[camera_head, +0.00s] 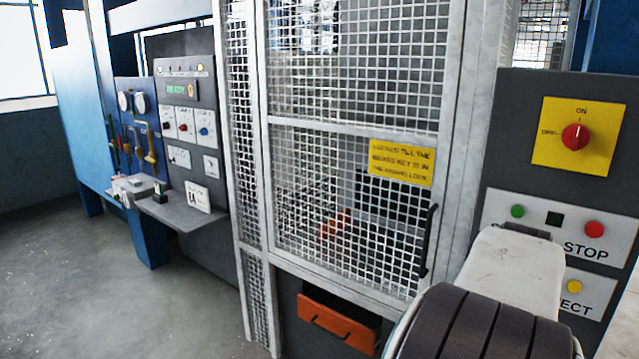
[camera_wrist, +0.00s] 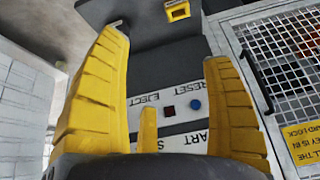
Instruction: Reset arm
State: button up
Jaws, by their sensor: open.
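My gripper (camera_wrist: 166,43) shows in the wrist view with its two yellow ribbed fingers spread wide and nothing between them. Past the fingers is a dark grey panel with a white label strip reading RESET and EJECT, seen tilted. The fingers are not visible there.
The panel has a red knob (camera_head: 575,137) on a yellow plate and a red button (camera_head: 594,229) by STOP. A closed mesh door (camera_head: 350,75) with a yellow sign (camera_head: 401,162) stands left of it. An orange drawer (camera_head: 338,322) is below. Grey floor at left is clear.

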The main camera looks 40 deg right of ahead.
jog(key=w+a+f+n+t+y+b, duration=0.1)
jog(key=a+n, duration=0.4)
jog(key=a, duration=0.7)
jog(key=w+a+f+n+t+y+b, duration=0.1)
jog(key=w+a+f+n+y, duration=0.1)
jog(key=a, duration=1)
jog(key=w+a+f+n+t+y+b, duration=0.1)
jog(key=w+a+f+n+y, duration=0.1)
jog(key=a+f+n, duration=0.3)
jog(key=shift+w+a+n+b, duration=0.45)
jog(key=shift+a+n, duration=1.05)
jog(key=shift+a, duration=2.15)
jog(key=shift+f, duration=0.1)
